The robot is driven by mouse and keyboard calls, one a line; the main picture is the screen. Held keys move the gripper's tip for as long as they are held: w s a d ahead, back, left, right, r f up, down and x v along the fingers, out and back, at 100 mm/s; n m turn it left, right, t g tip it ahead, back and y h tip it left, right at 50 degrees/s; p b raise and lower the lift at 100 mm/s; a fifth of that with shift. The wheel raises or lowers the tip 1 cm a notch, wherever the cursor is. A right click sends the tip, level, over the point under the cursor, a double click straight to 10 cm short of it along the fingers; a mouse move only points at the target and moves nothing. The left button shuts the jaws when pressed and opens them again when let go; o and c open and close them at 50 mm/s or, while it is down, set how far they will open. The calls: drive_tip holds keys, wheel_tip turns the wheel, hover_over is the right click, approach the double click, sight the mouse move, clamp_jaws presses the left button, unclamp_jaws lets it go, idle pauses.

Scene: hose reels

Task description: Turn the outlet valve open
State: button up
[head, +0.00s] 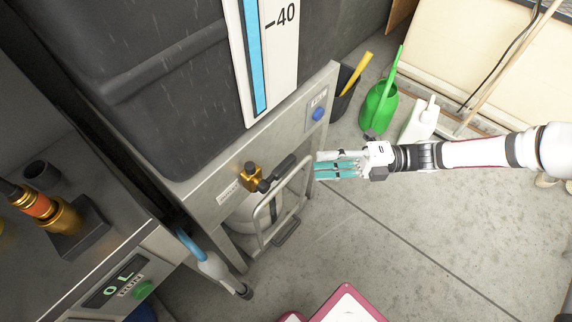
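The outlet valve (252,174) is a brass fitting on the front of the grey metal stand, under the large dark tank. Its black lever (283,168) points out to the right and slightly up in the picture. My gripper (320,166) comes in from the right with its teal-padded fingers pointing left at the valve. The fingertips show a little to the right of the lever, seemingly apart from it. The fingers overlap in this view, so I cannot tell how wide they stand. Nothing is visibly held.
A metal tube frame (265,213) stands below the valve, around a white container (240,215). A blue button (318,114) is on the stand's upper right. A green watering can (379,108), white jug (421,120) and dark bucket (344,94) stand behind my gripper.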

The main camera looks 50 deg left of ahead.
sight(291, 166)
drive_tip(key=b+x, duration=0.1)
drive_tip(key=x, duration=0.8)
drive_tip(key=shift+s+a, duration=0.15)
drive_tip(key=shift+s, duration=0.15)
clamp_jaws()
